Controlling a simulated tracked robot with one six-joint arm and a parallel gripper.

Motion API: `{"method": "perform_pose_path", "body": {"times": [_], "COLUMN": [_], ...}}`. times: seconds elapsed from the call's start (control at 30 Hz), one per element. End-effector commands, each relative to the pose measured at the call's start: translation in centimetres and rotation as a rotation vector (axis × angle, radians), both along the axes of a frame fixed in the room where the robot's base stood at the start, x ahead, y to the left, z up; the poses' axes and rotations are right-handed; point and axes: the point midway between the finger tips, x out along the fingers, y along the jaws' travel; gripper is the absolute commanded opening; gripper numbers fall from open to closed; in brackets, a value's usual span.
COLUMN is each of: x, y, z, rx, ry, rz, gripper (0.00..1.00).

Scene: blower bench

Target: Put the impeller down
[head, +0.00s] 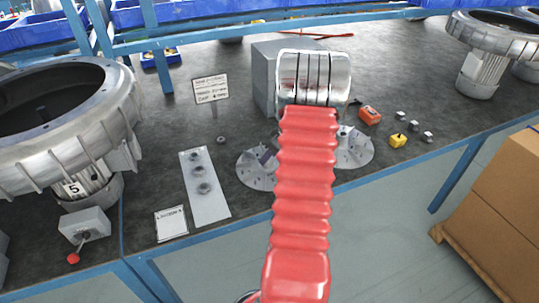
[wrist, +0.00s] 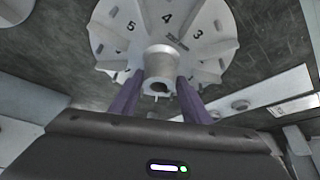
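The impeller (wrist: 200,50) is a pale grey bladed disc with black numbers, at the top of the wrist view. Its hub (wrist: 160,60) points at the camera. My gripper (wrist: 160,84) has its purple fingers on both sides of the hub, seemingly closed against it. In the head view my red-sleeved arm hides the gripper. Bladed grey discs show left of the arm (head: 254,178) and right of it (head: 357,152); I cannot tell which is the held impeller. Whether it touches the bench is unclear.
A pale strip with several nuts (head: 207,205) lies left on the dark bench (head: 180,115). A big blower housing (head: 120,115) stands far left, another (head: 490,45) far right.

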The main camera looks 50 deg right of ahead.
Motion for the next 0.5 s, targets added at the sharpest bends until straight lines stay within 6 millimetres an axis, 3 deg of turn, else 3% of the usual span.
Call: {"method": "perform_pose_path", "body": {"times": [0.2,0.5], "x": [-0.01,0.0], "y": [0.0,-0.01], "z": [0.03,0.26], "rx": [0.0,0.0], "ry": [0.0,0.0], "rz": [0.0,0.0], "gripper": [0.57,0.57]}}
